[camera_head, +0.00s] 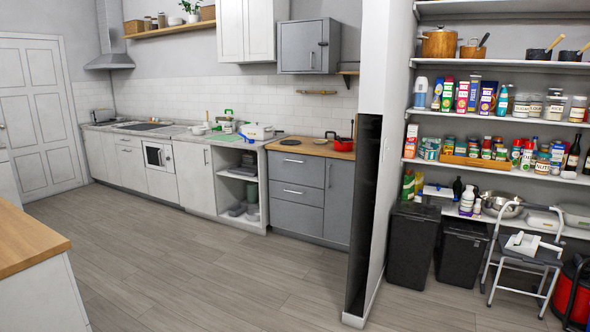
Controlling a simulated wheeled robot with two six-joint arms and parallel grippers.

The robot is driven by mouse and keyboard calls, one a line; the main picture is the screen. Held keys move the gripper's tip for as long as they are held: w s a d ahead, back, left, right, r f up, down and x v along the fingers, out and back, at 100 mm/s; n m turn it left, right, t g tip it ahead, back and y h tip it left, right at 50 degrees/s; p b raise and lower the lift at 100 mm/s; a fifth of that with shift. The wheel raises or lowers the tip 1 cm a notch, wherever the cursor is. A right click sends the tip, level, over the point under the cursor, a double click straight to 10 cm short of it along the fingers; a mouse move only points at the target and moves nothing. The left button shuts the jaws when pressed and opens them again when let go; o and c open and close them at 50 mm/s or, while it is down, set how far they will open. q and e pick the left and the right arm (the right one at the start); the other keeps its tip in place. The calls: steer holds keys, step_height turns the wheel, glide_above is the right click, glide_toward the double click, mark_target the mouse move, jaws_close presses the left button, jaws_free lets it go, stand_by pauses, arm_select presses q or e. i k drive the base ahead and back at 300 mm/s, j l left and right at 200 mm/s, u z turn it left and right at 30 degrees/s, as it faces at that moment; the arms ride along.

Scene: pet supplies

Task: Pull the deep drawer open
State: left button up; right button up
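A grey drawer unit stands below a wooden worktop in the middle of the camera_head view. It has a shallower top drawer (295,170), a middle drawer (308,196) and a lower drawer (296,222). All three fronts look flush and closed. Horizontal metal handles show on the upper two. A grey cupboard door (338,205) with a vertical handle adjoins them on the right. Neither of my grippers is in view.
Open wooden floor (200,255) lies before the drawers. A wall end (375,160) stands to their right. Beyond it are pantry shelves, black bins (411,245) and a step stool (522,255). A wood-topped counter (30,245) is at the lower left.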

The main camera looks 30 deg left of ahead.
mark_target(301, 168)
steer(key=i+j+u, duration=0.3)
steer(key=i, duration=0.25)
steer(key=i+j+u, duration=0.2)
steer(key=i, duration=0.65)
steer(key=i+u, duration=0.2)
steer(key=i, duration=0.65)
steer(key=i+j+u, duration=0.2)
steer(key=i+u, duration=1.25)
steer(key=i+z, duration=0.25)
steer(key=i, duration=0.3)
steer(key=i+j+z, duration=0.25)
steer(key=i, duration=0.25)
